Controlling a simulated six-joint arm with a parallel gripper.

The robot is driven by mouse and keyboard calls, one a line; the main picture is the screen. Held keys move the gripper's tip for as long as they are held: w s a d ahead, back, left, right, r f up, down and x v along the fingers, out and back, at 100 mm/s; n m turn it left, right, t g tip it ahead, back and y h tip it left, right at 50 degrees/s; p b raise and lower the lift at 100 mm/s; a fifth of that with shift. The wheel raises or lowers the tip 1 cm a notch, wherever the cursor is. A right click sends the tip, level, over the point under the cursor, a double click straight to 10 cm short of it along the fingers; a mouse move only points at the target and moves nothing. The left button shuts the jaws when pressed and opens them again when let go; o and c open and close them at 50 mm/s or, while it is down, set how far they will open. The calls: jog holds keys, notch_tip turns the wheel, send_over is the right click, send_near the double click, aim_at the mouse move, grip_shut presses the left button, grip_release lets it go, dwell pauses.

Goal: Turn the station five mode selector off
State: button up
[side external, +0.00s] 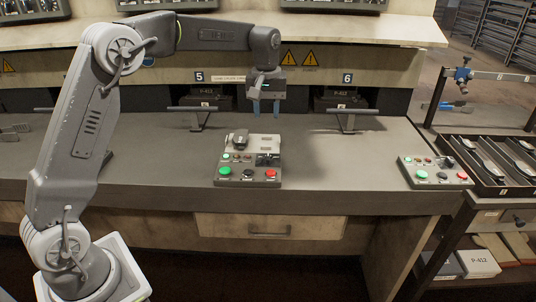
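The station five control box (222,181) stands on the bench below the "5" sign. Its front row has a green button (225,171), a dark round control (248,172) and a red button (270,173). A black control (267,159) sits at the upper right of the panel. I cannot tell which dark control is the mode selector, nor its setting. My gripper (266,113) points down above and behind the box, clear of it. Its two fingers look apart, with nothing seen between them.
A dark grey part (240,138) sits on the back of the box. Black fixtures (200,118) and (347,117) stand behind on either side. A second control box (434,173) is at right, beside a tray of brake shoes (476,180). The bench between the boxes is clear.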

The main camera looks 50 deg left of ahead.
aim_at(268, 156)
jog(key=f, duration=1.4)
jog(key=shift+w+a+f, duration=0.2)
jog(key=shift+w+f, duration=0.1)
jog(key=shift+w, duration=0.1)
jog(key=shift+c, duration=0.4)
grip_shut()
